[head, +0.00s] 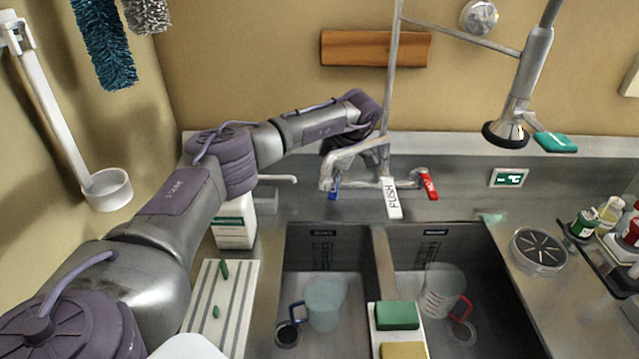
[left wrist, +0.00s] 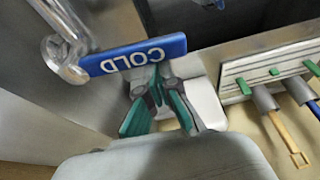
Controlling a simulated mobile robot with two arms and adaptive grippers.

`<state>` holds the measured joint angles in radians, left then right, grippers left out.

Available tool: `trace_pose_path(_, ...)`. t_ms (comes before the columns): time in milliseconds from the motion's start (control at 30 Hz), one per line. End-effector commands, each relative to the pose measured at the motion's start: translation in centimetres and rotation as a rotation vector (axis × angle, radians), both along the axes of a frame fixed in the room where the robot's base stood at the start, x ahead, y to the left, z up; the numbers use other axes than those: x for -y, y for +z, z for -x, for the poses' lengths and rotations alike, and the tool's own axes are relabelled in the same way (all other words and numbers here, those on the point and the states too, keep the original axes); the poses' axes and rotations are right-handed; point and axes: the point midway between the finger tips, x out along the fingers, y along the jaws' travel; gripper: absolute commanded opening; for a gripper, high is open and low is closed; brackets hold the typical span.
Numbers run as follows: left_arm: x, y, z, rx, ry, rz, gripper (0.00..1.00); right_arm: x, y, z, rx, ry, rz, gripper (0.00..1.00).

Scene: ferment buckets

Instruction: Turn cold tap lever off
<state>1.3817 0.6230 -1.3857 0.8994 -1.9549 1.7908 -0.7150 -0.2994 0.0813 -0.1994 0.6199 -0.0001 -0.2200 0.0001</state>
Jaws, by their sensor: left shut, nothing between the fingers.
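The blue cold tap lever (head: 333,189) sits left of the spout on the wall-side faucet. In the left wrist view, the lever (left wrist: 135,57), marked COLD, stretches out sideways from its round metal valve. My left gripper (left wrist: 157,82) is shut and empty, its teal-and-dark fingertips close to the lever's lower edge; I cannot tell whether they touch. In the head view my left arm reaches over to the faucet, and its fingers are hidden behind the wrist and faucet pipes. The red lever (head: 429,184) is on the right side. My right gripper is out of view.
A white FLUSH tag (head: 391,197) hangs by the faucet. Two sink basins hold a clear jug with a blue handle (head: 324,303) and one with a red handle (head: 442,290).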

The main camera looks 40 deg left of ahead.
Motion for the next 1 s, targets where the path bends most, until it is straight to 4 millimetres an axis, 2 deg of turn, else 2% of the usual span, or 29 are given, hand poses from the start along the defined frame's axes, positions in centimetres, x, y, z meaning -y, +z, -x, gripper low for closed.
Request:
trace_pose_path(200, 0.63, 0.0, -0.27, 0.001, 0.142, 0.0, 0.0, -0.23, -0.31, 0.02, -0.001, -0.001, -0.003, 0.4)
trace_pose_path(400, 0.79, 0.03, -0.33, 0.002, 0.187, 0.001, 0.0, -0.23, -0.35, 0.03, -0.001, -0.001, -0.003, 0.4)
trace_pose_path(833, 0.84, 0.05, -0.36, 0.002, 0.185, 0.002, 0.0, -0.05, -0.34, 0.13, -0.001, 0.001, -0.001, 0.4)
trace_pose_path(1000, 0.5, 0.12, -0.19, 0.002, 0.11, 0.001, 0.0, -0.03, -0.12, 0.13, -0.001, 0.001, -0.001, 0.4)
